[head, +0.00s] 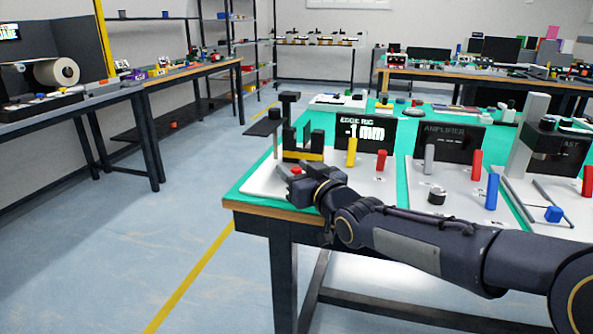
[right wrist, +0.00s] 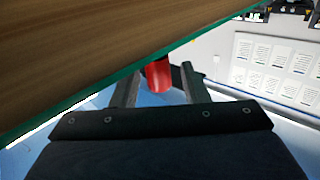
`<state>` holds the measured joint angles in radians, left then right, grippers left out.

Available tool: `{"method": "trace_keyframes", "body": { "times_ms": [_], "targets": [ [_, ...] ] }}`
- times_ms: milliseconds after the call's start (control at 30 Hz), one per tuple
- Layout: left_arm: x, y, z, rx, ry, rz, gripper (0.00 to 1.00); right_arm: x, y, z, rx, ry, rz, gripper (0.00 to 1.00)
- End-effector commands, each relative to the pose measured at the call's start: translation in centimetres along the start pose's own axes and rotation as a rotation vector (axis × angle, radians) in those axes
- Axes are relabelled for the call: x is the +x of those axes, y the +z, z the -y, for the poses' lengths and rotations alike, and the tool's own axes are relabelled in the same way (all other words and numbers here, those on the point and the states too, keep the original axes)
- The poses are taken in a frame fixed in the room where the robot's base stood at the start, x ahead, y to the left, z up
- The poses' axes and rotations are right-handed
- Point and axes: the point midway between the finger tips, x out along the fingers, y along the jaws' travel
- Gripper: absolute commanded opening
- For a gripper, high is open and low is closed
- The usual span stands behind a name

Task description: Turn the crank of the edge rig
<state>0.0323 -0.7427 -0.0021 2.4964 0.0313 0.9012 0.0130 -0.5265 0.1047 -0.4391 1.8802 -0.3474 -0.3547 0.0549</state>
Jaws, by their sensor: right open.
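The edge rig has a dark display (head: 365,134) reading "EDGE RIG -1 mm" and a dark bracket (head: 302,143) with a yellow strip, near the table's left corner. A red handle (head: 296,170), apparently the crank's, shows at the rig's front. My right gripper (head: 291,174) is at this handle, by the table edge. In the right wrist view, the red handle (right wrist: 158,76) lies between the two open fingers, apart from at least the left one. A dark piece beside it is partly hidden by the right finger. The crank's other parts cannot be made out. My left gripper is out of view.
The green-topped table's wooden edge (head: 262,215) runs close under my right arm; its underside fills the upper left of the wrist view. Amplifier panel (head: 450,139) and coloured levers stand to the right. The floor (head: 190,210) left of the table is clear.

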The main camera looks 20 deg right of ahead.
Motion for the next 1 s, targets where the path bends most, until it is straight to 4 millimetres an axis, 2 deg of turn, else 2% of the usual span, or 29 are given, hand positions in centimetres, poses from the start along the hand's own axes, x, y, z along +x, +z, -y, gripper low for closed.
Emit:
{"method": "trace_keyframes", "body": {
  "times_ms": [167,400,533,700,1000],
  "targets": [
    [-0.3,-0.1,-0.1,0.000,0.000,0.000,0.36,-1.2,-0.2,-0.1,0.004,0.001,-0.001,0.41],
    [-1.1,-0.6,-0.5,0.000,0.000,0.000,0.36,-5.4,-0.3,0.0,0.003,0.000,-0.002,0.41],
    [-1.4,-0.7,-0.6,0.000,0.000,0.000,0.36,-7.0,-0.2,-0.1,0.002,0.001,0.000,0.41],
    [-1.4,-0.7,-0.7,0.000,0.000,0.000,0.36,-7.8,0.0,0.0,0.000,0.000,0.000,0.41],
    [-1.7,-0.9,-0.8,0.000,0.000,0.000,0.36,-7.7,-0.1,0.1,0.004,-0.001,0.010,0.43]
  ]
}}
